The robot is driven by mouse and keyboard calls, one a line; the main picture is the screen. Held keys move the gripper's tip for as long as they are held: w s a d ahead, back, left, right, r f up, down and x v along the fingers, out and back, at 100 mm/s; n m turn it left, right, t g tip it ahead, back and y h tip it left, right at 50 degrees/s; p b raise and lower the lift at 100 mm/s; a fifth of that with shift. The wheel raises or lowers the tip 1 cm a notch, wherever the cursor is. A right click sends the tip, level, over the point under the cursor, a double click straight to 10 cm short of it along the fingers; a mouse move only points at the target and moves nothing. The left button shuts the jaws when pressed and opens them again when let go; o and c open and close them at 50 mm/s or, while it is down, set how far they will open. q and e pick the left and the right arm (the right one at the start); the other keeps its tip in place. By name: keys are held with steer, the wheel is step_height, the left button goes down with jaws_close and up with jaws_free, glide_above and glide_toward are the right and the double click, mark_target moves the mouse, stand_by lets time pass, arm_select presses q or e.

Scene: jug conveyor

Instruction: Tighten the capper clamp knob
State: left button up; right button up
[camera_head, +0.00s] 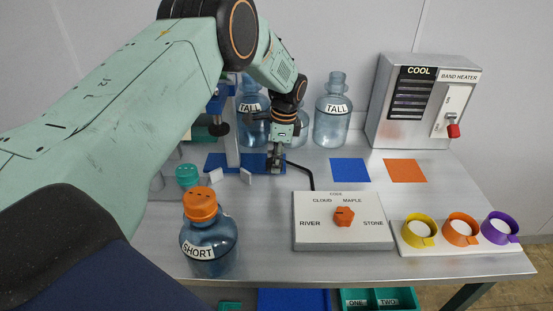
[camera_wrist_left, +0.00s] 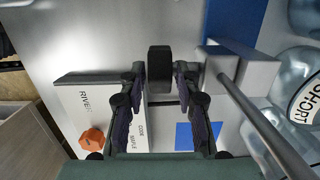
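The capper has a blue base (camera_head: 215,162) and an upright post (camera_head: 231,140), behind the short jug in the head view. My left gripper (camera_head: 276,162) reaches down at the right end of that base. In the left wrist view, a dark block that looks like the clamp knob (camera_wrist_left: 160,62) sits between the fingertips of my left gripper (camera_wrist_left: 160,75). The knob is hidden by the gripper in the head view. My right gripper is in neither view.
A short jug (camera_head: 208,246) with an orange cap stands in front. Tall jugs (camera_head: 332,118) stand behind. A dial panel (camera_head: 342,232), a ring holder (camera_head: 450,247) and a band heater (camera_head: 415,105) are to the right. Blue (camera_head: 350,170) and orange (camera_head: 405,170) squares lie clear.

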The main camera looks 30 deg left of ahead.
arm_select(q)
step_height(320, 180, up, 12)
steer(key=d, duration=0.1)
steer(key=shift+w, duration=0.35)
steer(key=shift+d+f, duration=0.1)
steer(key=shift+d, duration=0.05)
stand_by(0.5)
